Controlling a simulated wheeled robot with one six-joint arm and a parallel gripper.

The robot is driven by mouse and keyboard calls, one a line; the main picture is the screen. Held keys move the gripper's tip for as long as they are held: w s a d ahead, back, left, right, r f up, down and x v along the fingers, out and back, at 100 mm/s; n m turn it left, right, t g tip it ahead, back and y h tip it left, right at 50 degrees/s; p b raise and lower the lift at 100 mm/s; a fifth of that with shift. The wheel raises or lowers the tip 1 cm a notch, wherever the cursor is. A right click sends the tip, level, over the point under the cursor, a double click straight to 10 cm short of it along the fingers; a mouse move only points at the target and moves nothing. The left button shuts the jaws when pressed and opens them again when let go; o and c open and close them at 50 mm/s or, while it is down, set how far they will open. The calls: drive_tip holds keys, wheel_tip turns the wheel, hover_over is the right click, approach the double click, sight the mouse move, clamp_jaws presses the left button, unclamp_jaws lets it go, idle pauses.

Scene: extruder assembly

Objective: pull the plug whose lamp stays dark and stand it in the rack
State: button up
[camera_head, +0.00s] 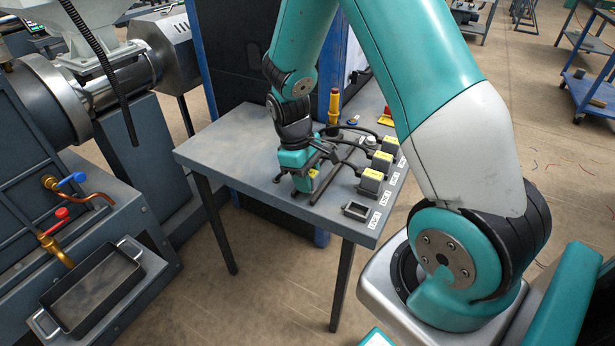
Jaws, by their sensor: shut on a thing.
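My gripper (304,187) is shut above the grey table, left of the row of plugs. A small yellow patch (312,173) shows between its fingers, like the yellow labels on the plugs; the rest of the held plug is mostly hidden. Three grey plugs with yellow tops, a near one (371,181), a middle one (382,160) and a far one (390,145), sit in a row along the right side, with black cables. An open, empty dark socket (355,211) is at the near end of the row. I cannot make out the lamps or a rack.
The grey table (225,152) has clear top left of my gripper. White labels (375,220) line its right edge. A yellow post with a red top (334,106) stands at the back. Black cables (352,140) arch behind my gripper. A machine with a dark tray (92,290) stands left.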

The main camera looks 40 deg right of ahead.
drive_tip(key=o, duration=1.1)
